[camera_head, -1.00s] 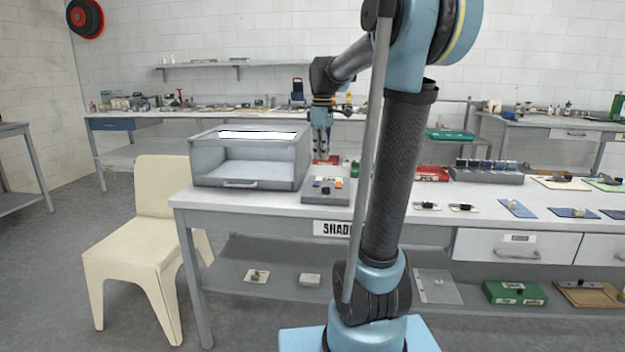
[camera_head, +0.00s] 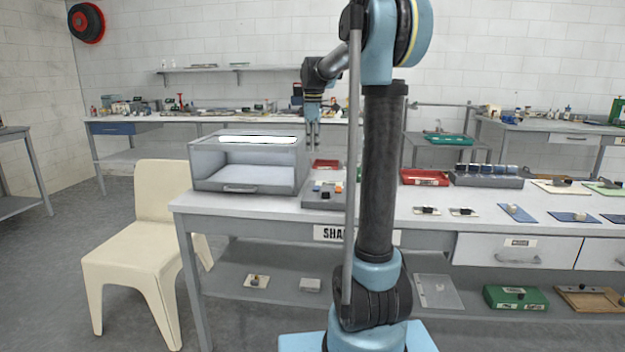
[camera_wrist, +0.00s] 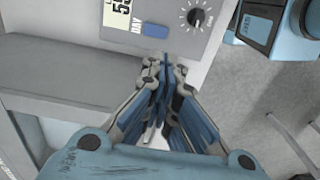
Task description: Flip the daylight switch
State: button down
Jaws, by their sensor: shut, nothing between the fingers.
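The grey control panel (camera_head: 325,198) lies on the bench beside the light box, with small coloured controls on top. In the wrist view the panel (camera_wrist: 177,42) shows a display, a black dial (camera_wrist: 195,17) and a blue switch (camera_wrist: 155,30) next to the letters "DAY". My gripper (camera_head: 313,146) points down, shut and empty, above the bench behind the panel. In the wrist view my gripper's fingertips (camera_wrist: 163,64) appear just below the blue switch in the picture. I cannot tell whether they touch the panel; the head view shows them raised.
The light box (camera_head: 250,163), with a bright lamp strip, stands left of the panel. A red tray (camera_head: 425,178) and a rack of dark jars (camera_head: 487,175) are to the right. A cream chair (camera_head: 150,245) stands at the bench's left end.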

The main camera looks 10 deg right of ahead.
aim_at(313, 191)
notch_tip(313, 191, down, 14)
dwell(0.6)
